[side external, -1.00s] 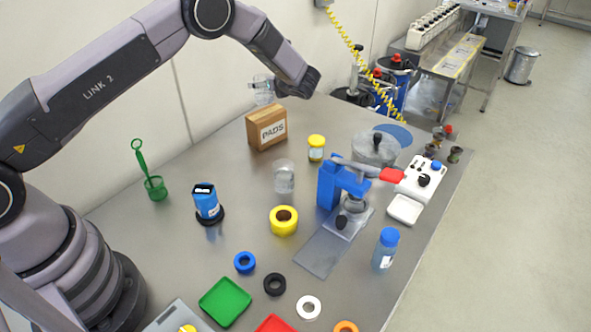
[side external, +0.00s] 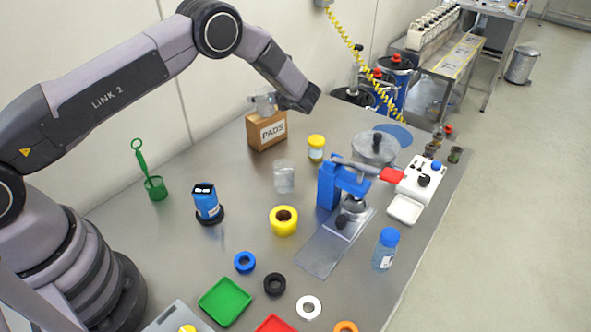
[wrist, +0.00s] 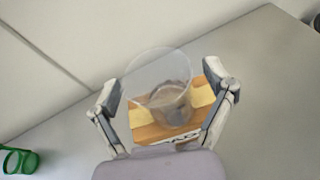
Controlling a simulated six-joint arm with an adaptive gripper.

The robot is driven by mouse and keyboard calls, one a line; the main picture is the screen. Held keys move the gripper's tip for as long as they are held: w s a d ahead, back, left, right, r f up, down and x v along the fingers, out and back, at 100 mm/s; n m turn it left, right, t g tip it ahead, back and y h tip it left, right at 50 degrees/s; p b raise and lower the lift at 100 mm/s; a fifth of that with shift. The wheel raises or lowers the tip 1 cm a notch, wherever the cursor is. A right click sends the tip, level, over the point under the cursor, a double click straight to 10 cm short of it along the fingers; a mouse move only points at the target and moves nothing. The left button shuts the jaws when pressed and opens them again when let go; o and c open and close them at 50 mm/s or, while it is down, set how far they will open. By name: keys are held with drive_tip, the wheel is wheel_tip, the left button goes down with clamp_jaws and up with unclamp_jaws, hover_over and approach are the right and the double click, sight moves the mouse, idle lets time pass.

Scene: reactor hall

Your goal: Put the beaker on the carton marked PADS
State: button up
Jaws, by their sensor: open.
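The clear beaker (side external: 264,101) is upright at the top of the brown carton marked PADS (side external: 270,132) and appears to rest on it. In the wrist view the beaker (wrist: 160,85) is between my fingers, with its base over the carton's top (wrist: 203,97). My gripper (side external: 262,102) is open around the beaker, and a gap shows beside the right finger in the wrist view (wrist: 165,90). The beaker's lower edge is partly hidden by my fingers in the side view, so exact contact is hard to see.
A metal pot (side external: 375,149) and a blue clamp-like device (side external: 329,185) are to the right. A green holder (side external: 155,188) is at left. Bare table lies between the holder and carton.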

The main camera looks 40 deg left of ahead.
drive_tip(key=shift+r, duration=0.2)
drive_tip(key=v, duration=1.1)
drive_tip(key=s+a+r+n+g+h, duration=0.1)
drive_tip(key=s+a+r+n+h, duration=0.3)
drive_tip(key=s+r, duration=0.55)
drive_tip(key=s+a+r+n+g+h, duration=0.1)
drive_tip(key=s+r+n+g+h, duration=0.1)
drive_tip(key=s+r+n, duration=0.75)
drive_tip(key=s+d+r+n+t+h, duration=0.1)
drive_tip(key=s+r+n+t+h, duration=0.1)
drive_tip(key=s, duration=0.9)
drive_tip(key=s+d+r+n+t+h, duration=0.2)
drive_tip(key=s+n+h, duration=0.2)
drive_tip(key=s, duration=0.7)
drive_tip(key=shift+s+n+h, duration=0.25)
drive_tip(key=shift+n+h, duration=0.15)
drive_tip(key=shift+n, duration=0.65)
